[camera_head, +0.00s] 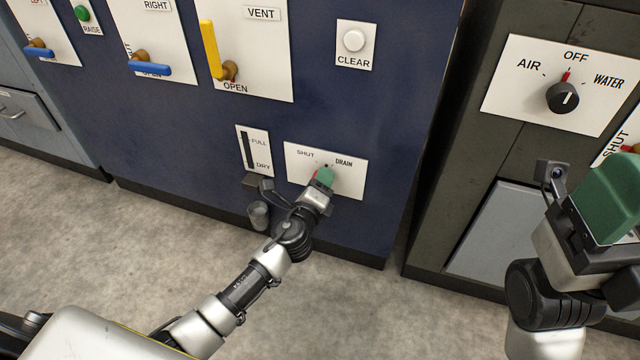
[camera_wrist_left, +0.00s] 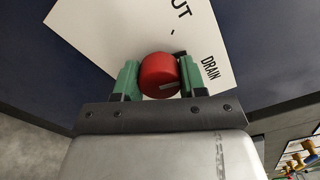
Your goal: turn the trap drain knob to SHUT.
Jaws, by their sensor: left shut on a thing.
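The trap drain knob is red and round, on a white plate (camera_head: 345,180) marked SHUT at the left and DRAIN at the right. My left gripper (camera_head: 324,178) covers most of the knob in the head view. In the left wrist view the red knob (camera_wrist_left: 158,72) sits between the two green fingers, which are shut on it. A short white mark shows on the knob's lower right; I cannot tell exactly which label it points to. My right gripper (camera_head: 608,205), with green fingers, is raised at the right edge, away from the plate, partly cut off.
A FULL/DRY gauge (camera_head: 253,150) is left of the drain plate, with a small grey cup (camera_head: 259,214) below it. A CLEAR button (camera_head: 354,42) and a yellow VENT lever (camera_head: 210,49) are above. An AIR/OFF/WATER knob (camera_head: 562,96) is on the right cabinet.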

